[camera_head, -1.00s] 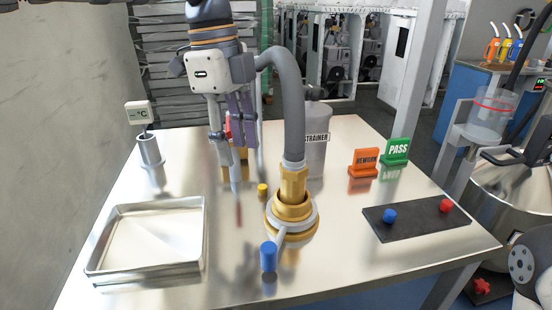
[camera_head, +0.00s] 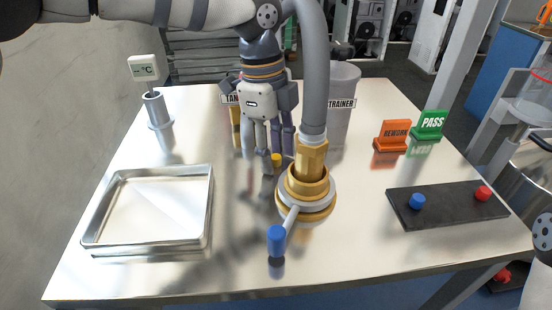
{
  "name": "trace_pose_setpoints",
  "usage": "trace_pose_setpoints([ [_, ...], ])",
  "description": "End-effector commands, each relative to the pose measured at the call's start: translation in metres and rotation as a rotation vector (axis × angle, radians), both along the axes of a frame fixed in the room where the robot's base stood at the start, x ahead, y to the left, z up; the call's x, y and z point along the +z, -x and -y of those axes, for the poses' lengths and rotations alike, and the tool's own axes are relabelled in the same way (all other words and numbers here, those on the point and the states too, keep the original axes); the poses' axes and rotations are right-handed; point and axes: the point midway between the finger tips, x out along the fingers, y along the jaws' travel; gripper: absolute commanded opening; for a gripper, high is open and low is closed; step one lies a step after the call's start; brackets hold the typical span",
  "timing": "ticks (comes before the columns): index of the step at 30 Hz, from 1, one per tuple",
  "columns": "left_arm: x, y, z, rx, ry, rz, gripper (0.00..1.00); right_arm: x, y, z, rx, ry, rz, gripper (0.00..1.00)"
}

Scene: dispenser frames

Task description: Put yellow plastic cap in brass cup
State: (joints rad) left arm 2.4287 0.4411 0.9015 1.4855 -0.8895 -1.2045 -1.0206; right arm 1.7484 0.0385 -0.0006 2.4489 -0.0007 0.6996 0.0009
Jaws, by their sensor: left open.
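The small yellow plastic cap (camera_head: 276,160) sits on the shiny table, just behind and left of the brass hose fitting. My left gripper (camera_head: 267,156) points down with its fingers open. Its fingertips are close around or just behind the cap; I cannot tell whether they touch it. A brass-coloured body (camera_head: 236,130) is partly hidden behind the gripper and a sign reading "TAN…"; I cannot tell whether it is the brass cup. The brass fitting (camera_head: 310,185) has a cup-like collar, with a grey hose rising from it. My right gripper is not in view.
A metal tray (camera_head: 210,215) lies at left. A blue-handled lever (camera_head: 277,240) sticks out in front of the fitting. The grey hose (camera_head: 315,75) stands right of my gripper. A strainer canister (camera_head: 343,85), REWORK sign (camera_head: 392,136), PASS sign (camera_head: 429,126) and black plate (camera_head: 448,210) are farther right.

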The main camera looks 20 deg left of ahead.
Motion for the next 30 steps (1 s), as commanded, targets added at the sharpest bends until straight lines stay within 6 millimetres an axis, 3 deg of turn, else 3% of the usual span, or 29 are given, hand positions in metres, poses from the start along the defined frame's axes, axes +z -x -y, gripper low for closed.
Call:
trace_pose_setpoints([
  [4,0.001,0.000,0.000,0.000,0.000,0.001,0.41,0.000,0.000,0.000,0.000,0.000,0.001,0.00],
  [10,0.001,0.000,0.000,0.000,-0.001,0.001,0.00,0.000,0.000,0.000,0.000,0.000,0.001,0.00],
  [20,0.003,0.000,0.000,0.000,-0.001,0.002,0.00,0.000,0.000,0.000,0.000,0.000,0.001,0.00],
  [23,0.020,-0.001,0.000,0.000,-0.002,0.006,0.00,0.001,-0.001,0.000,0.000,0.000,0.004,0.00],
  [30,0.080,-0.001,0.000,-0.001,-0.001,0.004,0.00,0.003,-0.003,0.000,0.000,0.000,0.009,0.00],
])
